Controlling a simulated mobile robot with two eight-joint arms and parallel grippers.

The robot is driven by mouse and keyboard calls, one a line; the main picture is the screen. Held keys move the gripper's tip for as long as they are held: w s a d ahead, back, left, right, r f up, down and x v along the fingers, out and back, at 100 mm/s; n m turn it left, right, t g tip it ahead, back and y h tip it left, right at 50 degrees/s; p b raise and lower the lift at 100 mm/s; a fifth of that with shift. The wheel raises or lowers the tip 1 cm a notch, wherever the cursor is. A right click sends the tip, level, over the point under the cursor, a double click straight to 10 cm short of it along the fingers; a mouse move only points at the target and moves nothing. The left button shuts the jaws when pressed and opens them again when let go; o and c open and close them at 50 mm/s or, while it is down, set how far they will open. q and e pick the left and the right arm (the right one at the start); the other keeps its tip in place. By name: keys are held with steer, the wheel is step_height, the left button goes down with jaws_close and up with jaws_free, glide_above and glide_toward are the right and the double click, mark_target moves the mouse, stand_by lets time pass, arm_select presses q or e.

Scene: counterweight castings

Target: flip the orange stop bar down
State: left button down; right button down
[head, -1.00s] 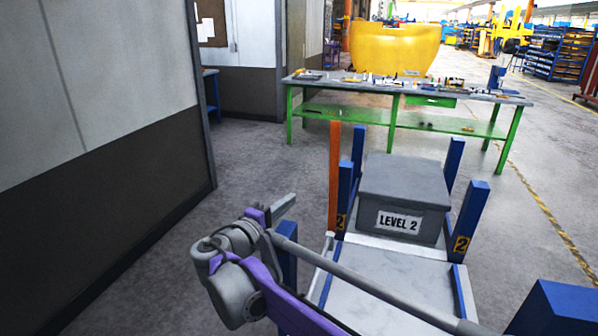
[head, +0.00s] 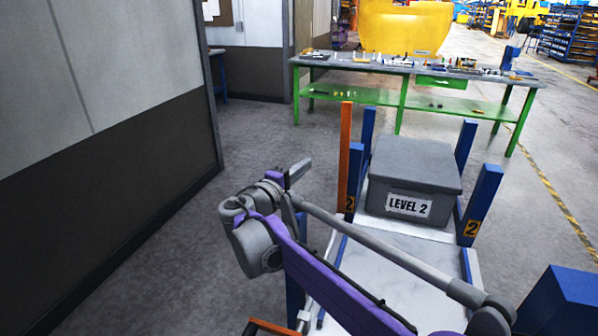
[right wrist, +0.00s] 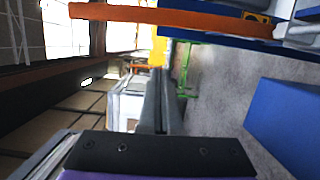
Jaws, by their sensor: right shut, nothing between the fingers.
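The orange stop bar (head: 345,155) stands upright beside the blue post at the left of the grey box marked LEVEL 2. In the right wrist view, the orange bar (right wrist: 170,15) runs sideways across the top of the tilted picture. My right gripper (head: 298,171) is left of the bar in the head view and apart from it. Its two fingers (right wrist: 160,105) are pressed together with nothing between them, and the bar is off to their side. My left gripper is not in view.
The grey LEVEL 2 box (head: 415,178) sits between blue posts (head: 482,203) on a pale-topped rack (head: 400,262). Another orange piece (head: 270,327) shows at the bottom edge. A green workbench (head: 403,100) stands behind. A wall (head: 90,150) is at left, with open floor before it.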

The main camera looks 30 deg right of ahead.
steer(key=s+d, duration=0.1)
steer(key=d, duration=0.6)
steer(key=shift+s+d+r+p, duration=0.1)
steer(key=shift+s+r+p, duration=0.05)
steer(key=shift+p, duration=0.2)
